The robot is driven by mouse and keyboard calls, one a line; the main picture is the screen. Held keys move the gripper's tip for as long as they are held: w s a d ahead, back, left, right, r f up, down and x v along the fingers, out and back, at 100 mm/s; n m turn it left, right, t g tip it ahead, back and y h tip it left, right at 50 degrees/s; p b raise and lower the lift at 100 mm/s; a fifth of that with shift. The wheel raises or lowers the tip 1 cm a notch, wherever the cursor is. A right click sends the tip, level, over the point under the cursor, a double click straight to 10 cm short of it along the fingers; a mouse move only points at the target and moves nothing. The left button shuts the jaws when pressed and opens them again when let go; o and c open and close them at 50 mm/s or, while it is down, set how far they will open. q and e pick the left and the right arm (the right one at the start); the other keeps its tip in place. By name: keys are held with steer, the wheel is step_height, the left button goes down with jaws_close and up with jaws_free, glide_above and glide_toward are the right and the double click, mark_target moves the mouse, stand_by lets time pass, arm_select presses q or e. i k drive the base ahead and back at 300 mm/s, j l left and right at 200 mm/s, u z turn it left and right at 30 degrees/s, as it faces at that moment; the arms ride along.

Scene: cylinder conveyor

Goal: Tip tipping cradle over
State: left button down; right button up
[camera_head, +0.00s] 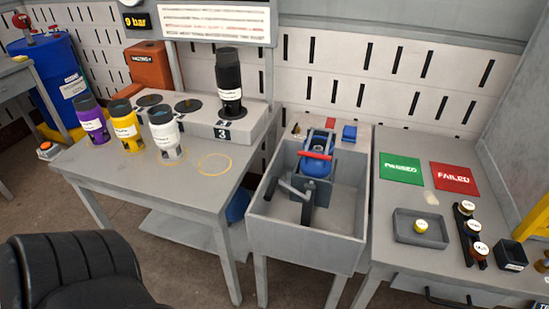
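The tipping cradle (319,189) stands inside a grey open-topped trough in the middle of the head view. It has a grey frame with a rounded blue part (316,166) and a red bar (315,155) across the top. A grey bent lever (290,189) reaches out from its left side, and a dark post (307,213) stands in front. I cannot tell whether a cylinder lies in the cradle. Neither of my grippers shows in this view, and nothing is touching the cradle.
The trough (305,237) has high walls around the cradle. The left table (125,182) holds purple (92,120), yellow (126,126) and white (164,134) cylinders; a black one (229,82) stands on a raised block. The right table has green PASSED (401,168) and red FAILED (455,179) mats.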

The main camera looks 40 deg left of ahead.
mark_target(324, 188)
steer(key=k+j+u, duration=0.1)
steer(key=j, duration=0.45)
steer(key=k+j+u, duration=0.15)
steer(key=j, duration=0.45)
steer(key=j+u, duration=0.1)
steer(key=j, duration=0.45)
steer(key=k, duration=0.05)
